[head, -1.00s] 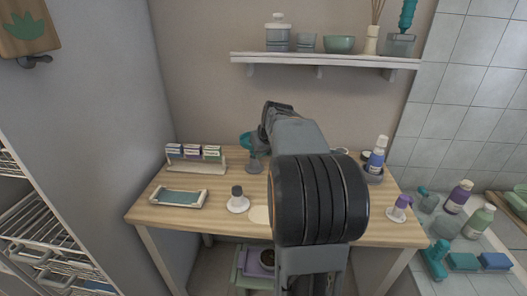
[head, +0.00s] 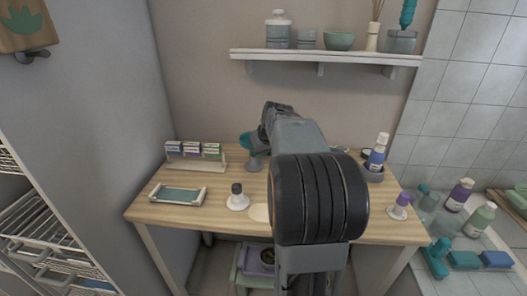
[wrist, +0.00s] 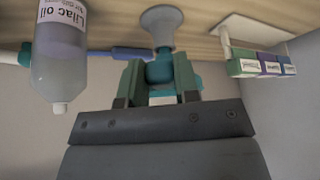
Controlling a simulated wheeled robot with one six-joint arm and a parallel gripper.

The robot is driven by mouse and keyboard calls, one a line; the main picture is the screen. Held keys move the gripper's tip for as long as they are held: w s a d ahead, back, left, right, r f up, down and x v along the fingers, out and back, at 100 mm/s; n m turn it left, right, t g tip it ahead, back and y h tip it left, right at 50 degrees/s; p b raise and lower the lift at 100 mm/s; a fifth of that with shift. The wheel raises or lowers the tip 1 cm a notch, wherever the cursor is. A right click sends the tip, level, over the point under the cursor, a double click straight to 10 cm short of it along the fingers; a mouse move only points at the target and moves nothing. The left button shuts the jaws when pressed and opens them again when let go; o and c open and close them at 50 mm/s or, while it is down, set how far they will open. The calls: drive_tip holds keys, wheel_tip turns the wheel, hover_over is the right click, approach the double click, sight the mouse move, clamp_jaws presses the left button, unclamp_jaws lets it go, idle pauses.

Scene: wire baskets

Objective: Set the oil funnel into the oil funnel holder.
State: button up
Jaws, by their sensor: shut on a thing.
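The teal oil funnel (wrist: 160,71) is between the green fingers of my gripper (wrist: 157,80) in the wrist view, which shows the table upside down. In the head view the funnel (head: 247,141) shows left of my arm. A grey flared stand, which looks like the oil funnel holder (wrist: 162,22), stands on the table; it also shows in the head view (head: 254,163). The funnel is in line with the holder's narrow end and close to it. I cannot tell whether it is seated. My gripper is shut on the funnel, and my arm hides part of the table.
A Lilac oil bottle (wrist: 60,60) and a blue rod (wrist: 120,53) are near the gripper. A rack of small boxes (head: 195,161) stands at the back left. A tray (head: 177,195) and a white-based bottle (head: 237,200) are in front. A shelf (head: 325,58) hangs above.

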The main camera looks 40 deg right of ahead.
drive_tip(key=shift+f+b, duration=0.35)
drive_tip(key=shift+f, duration=0.2)
idle(0.4)
drive_tip(key=o, duration=0.9)
drive_tip(key=shift+o, duration=0.2)
drive_tip(key=shift+c, duration=0.2)
drive_tip(key=shift+c, duration=0.9)
drive_tip(key=shift+r, duration=0.1)
drive_tip(key=p+v, duration=0.3)
drive_tip(key=v, duration=0.3)
drive_tip(key=shift+s+r, duration=0.25)
drive_tip(key=shift+r, duration=0.1)
